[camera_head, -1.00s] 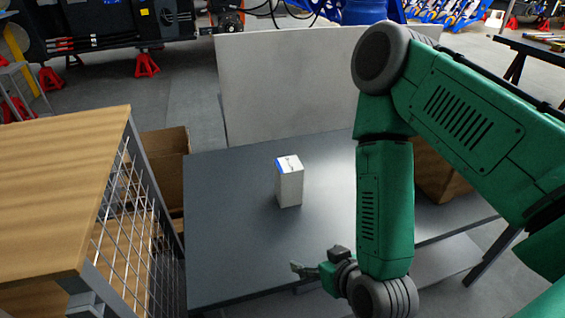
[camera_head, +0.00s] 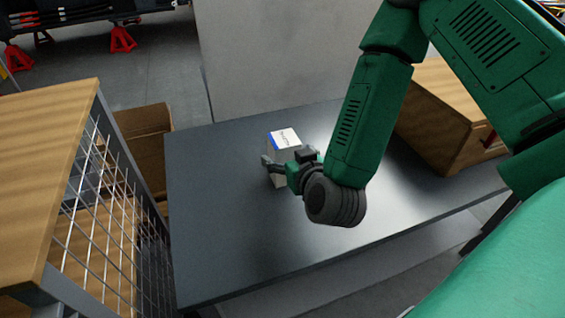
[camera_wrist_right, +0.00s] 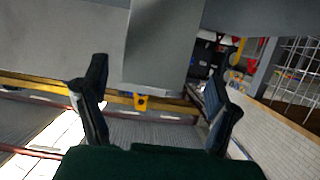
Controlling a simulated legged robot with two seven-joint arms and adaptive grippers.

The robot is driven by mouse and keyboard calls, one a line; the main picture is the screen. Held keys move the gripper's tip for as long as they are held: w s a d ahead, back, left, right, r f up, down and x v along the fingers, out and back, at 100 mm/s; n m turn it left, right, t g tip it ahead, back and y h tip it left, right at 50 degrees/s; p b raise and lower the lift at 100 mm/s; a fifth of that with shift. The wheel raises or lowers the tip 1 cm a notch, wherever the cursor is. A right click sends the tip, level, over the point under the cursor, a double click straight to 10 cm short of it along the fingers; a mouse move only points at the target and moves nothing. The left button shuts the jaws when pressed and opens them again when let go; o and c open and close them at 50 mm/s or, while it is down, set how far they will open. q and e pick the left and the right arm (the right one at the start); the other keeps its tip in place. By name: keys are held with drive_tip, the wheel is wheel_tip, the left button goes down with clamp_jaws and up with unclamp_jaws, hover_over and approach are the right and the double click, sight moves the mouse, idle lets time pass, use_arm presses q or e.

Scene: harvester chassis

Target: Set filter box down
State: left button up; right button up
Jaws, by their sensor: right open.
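The filter box (camera_head: 284,139), white with a blue edge on its top, stands upright on the dark grey table (camera_head: 230,235). My right gripper (camera_head: 272,168) is in front of it in the head view and hides part of its lower side. In the right wrist view the gripper's two dark fingers (camera_wrist_right: 158,105) are spread apart. The grey face of the box (camera_wrist_right: 162,45) shows between and beyond them. I cannot tell whether a finger touches the box. My left gripper is not in view.
A wooden-topped rack with wire mesh sides (camera_head: 45,150) stands at the left. A cardboard box (camera_head: 145,145) is behind it. A larger brown box (camera_head: 445,115) sits at the table's right. A pale panel (camera_head: 290,50) rises behind the table. The table's front left is clear.

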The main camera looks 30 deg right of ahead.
drive_tip(key=shift+w+d+f, duration=0.15)
drive_tip(key=shift+w+d, duration=0.05)
drive_tip(key=shift+d, duration=0.1)
drive_tip(key=b+x, duration=0.1)
drive_tip(key=x, duration=0.3)
drive_tip(key=shift+w+f, duration=0.15)
drive_tip(key=shift+f, duration=0.05)
drive_tip(key=shift+w, duration=0.25)
drive_tip(key=shift+d, duration=0.15)
drive_tip(key=c, duration=1.7)
